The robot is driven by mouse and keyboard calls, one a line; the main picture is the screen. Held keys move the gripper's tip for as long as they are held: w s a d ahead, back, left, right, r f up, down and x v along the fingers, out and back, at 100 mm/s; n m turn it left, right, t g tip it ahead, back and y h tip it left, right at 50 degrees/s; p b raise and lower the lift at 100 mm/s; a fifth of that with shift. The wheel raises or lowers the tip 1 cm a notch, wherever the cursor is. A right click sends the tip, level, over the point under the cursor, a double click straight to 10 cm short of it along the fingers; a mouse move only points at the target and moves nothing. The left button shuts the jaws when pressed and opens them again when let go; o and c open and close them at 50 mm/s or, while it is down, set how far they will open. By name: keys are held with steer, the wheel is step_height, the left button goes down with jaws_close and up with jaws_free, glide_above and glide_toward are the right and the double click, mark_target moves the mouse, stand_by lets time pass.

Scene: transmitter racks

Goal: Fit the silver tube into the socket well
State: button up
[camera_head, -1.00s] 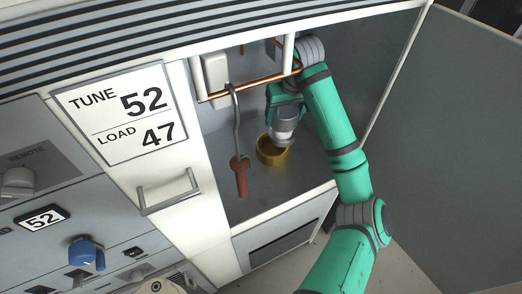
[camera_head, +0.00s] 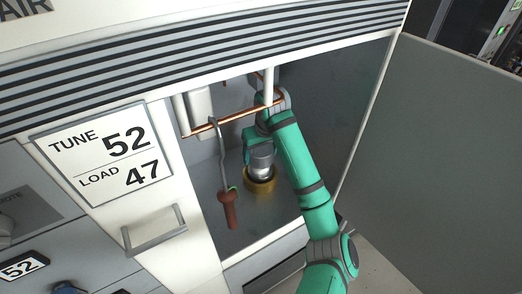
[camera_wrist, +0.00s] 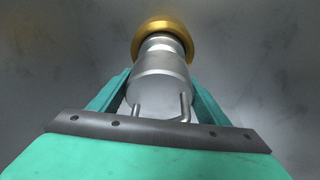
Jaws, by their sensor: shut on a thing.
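The silver tube (camera_head: 261,159) is upright inside the open cabinet, in my gripper (camera_head: 258,146). The gold ring-shaped socket well (camera_head: 260,187) stands on the cabinet floor under it. In the wrist view the tube (camera_wrist: 160,72) runs away from my gripper (camera_wrist: 160,100), whose fingers are on both sides of it. Its far end meets the gold socket well (camera_wrist: 166,27). The tube's lower end is hidden by the well's rim, so I cannot tell how deep it sits.
A copper bar (camera_head: 235,118) crosses the cabinet opening above the tube. A hook with a red-brown handle (camera_head: 230,210) hangs from it, left of the well. The open door (camera_head: 440,150) stands at the right. A white post (camera_head: 269,88) rises near my arm.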

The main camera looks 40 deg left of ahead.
steer(key=shift+d+x, duration=0.15)
steer(key=shift+x, duration=0.6)
steer(key=shift+d+x, duration=0.2)
steer(key=shift+x, duration=0.55)
steer(key=shift+f, duration=0.1)
steer(key=shift+s, duration=0.2)
steer(key=o, duration=2.1)
steer(key=shift+s+a+f, duration=0.1)
steer(key=shift+f, duration=0.1)
